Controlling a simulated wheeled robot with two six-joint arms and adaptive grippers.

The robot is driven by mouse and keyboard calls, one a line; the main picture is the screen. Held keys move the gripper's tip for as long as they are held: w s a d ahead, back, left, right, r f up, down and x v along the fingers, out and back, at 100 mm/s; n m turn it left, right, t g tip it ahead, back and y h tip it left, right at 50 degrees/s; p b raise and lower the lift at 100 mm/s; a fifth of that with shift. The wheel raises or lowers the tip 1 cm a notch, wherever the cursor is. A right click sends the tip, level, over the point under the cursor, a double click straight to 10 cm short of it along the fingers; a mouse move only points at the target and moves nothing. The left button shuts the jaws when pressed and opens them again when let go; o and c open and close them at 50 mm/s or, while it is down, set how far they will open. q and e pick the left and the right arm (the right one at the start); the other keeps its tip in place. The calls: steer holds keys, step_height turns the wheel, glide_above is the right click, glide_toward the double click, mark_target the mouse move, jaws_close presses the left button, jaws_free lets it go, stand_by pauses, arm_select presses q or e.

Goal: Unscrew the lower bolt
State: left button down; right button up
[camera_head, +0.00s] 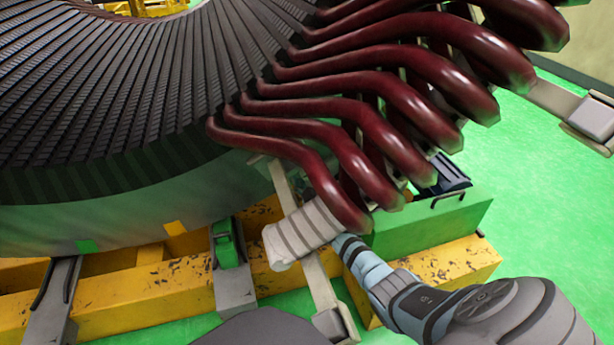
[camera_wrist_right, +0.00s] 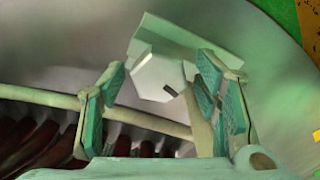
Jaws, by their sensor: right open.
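In the right wrist view a pale hexagonal bolt head (camera_wrist_right: 158,78) with a small dark slot shows in front of a pale bracket. I take it for the lower bolt, but only one bolt shows. My right gripper (camera_wrist_right: 165,72) is open, one green-padded finger on each side of the bolt head. There are gaps between the pads and the head; the depth between them is unclear. In the head view my right arm reaches in from the lower right, and its fingertips are hidden near the lowest coil ends. My left gripper is not in view.
Dark red coil bars (camera_head: 345,165) fan out from the black stator core (camera_head: 110,90), close above my right wrist. A white ribbed cylinder (camera_head: 300,235) lies beside it. A yellow base beam (camera_head: 140,300) and a green box (camera_head: 425,228) stand below. Green floor is open at right.

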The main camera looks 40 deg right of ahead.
steer(key=c, duration=1.1)
steer(key=shift+c, duration=0.2)
steer(key=shift+n, duration=0.5)
steer(key=n, duration=0.5)
steer(key=shift+a+f+n, duration=0.1)
steer(key=shift+f+n, duration=0.05)
steer(key=shift+n, duration=0.25)
steer(key=o, duration=1.1)
steer(key=shift+o, duration=0.2)
